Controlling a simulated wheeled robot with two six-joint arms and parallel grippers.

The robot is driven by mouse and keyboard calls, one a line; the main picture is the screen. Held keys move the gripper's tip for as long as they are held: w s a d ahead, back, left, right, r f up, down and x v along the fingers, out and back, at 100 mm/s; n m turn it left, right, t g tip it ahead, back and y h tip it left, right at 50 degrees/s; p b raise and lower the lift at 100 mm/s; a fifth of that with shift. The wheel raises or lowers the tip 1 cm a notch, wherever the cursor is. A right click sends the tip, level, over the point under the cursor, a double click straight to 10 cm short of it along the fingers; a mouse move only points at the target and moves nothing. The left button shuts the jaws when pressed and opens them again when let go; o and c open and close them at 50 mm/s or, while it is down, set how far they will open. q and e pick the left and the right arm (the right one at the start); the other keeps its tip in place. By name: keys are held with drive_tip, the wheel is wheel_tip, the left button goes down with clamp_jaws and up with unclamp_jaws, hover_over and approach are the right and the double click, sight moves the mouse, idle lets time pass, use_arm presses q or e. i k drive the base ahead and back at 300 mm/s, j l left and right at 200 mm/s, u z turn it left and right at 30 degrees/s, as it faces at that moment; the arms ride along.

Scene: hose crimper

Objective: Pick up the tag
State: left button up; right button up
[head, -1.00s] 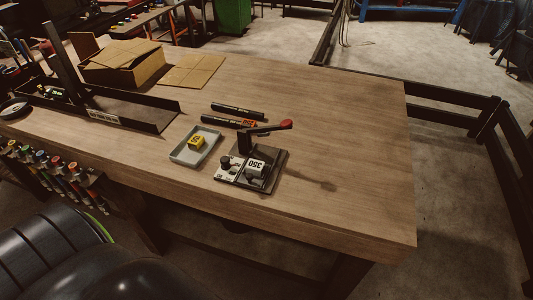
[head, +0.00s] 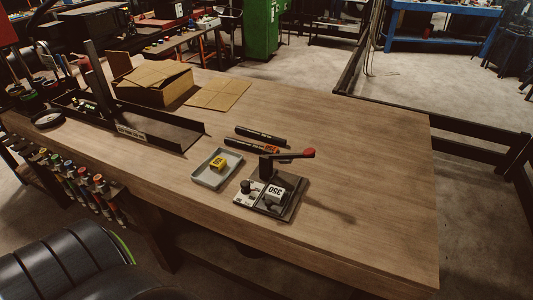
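A small yellow block with dark marks (head: 218,164), which may be the tag, sits in a shallow grey tray (head: 203,180) on the wooden workbench. Just right of the tray stands the hose crimper (head: 287,207), a dark base plate with a red-tipped lever (head: 308,153). A white block marked 350 (head: 277,195) is on its plate. Two black hose pieces (head: 260,136) lie behind the tray; the nearer one has an orange label. Neither of my grippers is in view.
A long dark metal channel (head: 160,131) and an open cardboard box (head: 165,88) are at the back left. Several colourful-handled tools (head: 85,180) hang at the bench's front left edge. A black seat (head: 60,255) is at the lower left. The bench's right side is clear.

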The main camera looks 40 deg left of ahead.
sight(273, 192)
drive_tip(key=i+l+u, duration=0.1)
drive_tip(key=u, duration=0.25)
drive_tip(key=l+u, duration=0.65)
drive_tip(key=i+j, duration=0.05)
